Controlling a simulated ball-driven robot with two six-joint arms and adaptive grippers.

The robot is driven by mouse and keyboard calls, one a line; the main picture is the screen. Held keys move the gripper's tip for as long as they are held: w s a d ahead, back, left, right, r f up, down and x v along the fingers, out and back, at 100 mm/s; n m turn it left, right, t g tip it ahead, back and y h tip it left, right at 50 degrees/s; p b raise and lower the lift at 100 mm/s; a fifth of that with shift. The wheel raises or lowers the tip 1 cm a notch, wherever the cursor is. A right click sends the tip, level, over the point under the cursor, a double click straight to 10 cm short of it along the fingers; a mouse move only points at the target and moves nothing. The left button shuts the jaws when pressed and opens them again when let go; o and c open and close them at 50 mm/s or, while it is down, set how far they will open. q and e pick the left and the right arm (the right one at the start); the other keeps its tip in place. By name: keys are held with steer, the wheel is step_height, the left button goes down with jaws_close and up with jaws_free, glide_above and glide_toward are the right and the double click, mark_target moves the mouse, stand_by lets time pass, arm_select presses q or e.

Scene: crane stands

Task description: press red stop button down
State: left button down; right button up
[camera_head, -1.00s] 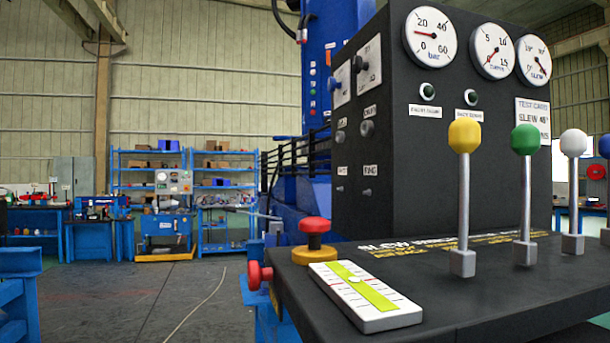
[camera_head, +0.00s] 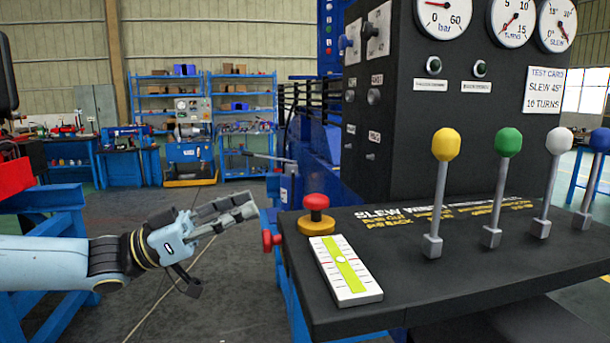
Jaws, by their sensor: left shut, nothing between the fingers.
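The red stop button (camera_head: 316,202) is a mushroom cap on a yellow round base (camera_head: 316,225), at the left back of the black control desk (camera_head: 450,285). The cap stands clear above its base. My left gripper (camera_head: 250,205) comes in from the left, shut and empty, its fingers pointing right toward the desk's left edge. It is left of the button and apart from it in the picture. A second red knob (camera_head: 268,241) sticks out of the desk's left side, just below the fingertips. My right gripper is not in view.
A white level gauge with a yellow-green strip (camera_head: 345,270) lies in front of the button. Levers with yellow (camera_head: 446,145), green (camera_head: 508,143), white and blue knobs stand to the right. A black gauge panel (camera_head: 430,120) rises behind. Blue frames (camera_head: 60,225) stand at left.

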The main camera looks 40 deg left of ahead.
mark_target(316, 202)
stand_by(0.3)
arm_select(q)
steer(key=b+x, duration=0.1)
steer(key=x, duration=0.7)
steer(key=shift+w+d+r, duration=0.45)
steer(key=shift+w+d, duration=0.2)
steer(key=shift+w, duration=0.05)
steer(key=shift+f+b, duration=0.15)
steer(key=shift+b, duration=0.15)
step_height(316, 202, down, 2)
steer(key=shift+b, duration=0.85)
steer(key=shift+a, duration=0.1)
